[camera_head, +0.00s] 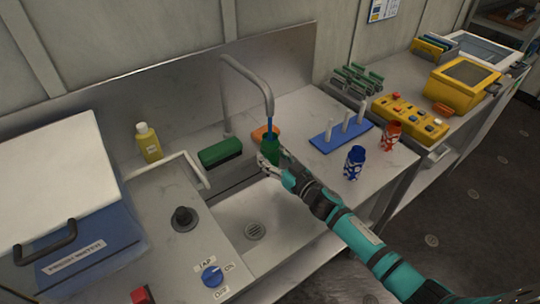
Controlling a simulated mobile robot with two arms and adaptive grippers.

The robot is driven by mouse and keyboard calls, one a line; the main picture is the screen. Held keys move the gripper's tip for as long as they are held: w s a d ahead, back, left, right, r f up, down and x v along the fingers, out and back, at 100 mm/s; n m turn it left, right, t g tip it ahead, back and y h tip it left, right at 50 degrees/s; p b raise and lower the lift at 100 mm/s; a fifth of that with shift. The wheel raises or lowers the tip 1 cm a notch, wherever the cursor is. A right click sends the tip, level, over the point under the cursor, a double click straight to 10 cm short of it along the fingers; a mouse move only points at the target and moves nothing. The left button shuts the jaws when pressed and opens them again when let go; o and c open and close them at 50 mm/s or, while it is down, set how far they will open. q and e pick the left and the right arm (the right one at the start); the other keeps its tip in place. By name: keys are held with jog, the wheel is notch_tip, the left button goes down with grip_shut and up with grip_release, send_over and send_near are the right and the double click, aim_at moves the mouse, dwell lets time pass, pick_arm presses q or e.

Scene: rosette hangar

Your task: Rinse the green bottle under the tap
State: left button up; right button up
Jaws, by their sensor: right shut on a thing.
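The green bottle (270,150) is upright under the spout of the grey tap (243,72), above the sink (262,222). My right gripper (268,163) is shut on the bottle, reaching in from the lower right and hiding part of it. A thin blue stream (270,122) runs from the spout down to the bottle's top. The blue tap knob (212,275) is on the panel at the front, with TAP, ON and OFF labels; its exact setting is too small to read. My left gripper is not in view.
A green brush-like block (220,152) and an orange piece (265,132) lie behind the sink. A yellow bottle (149,142) stands left.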

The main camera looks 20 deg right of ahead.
jog(key=s+a+p, duration=0.2)
jog(key=s, duration=0.6)
jog(key=shift+s+a+p, duration=0.15)
jog(key=shift+s+p, duration=0.2)
jog(key=shift+p, duration=0.05)
dwell(0.4)
dwell(0.3)
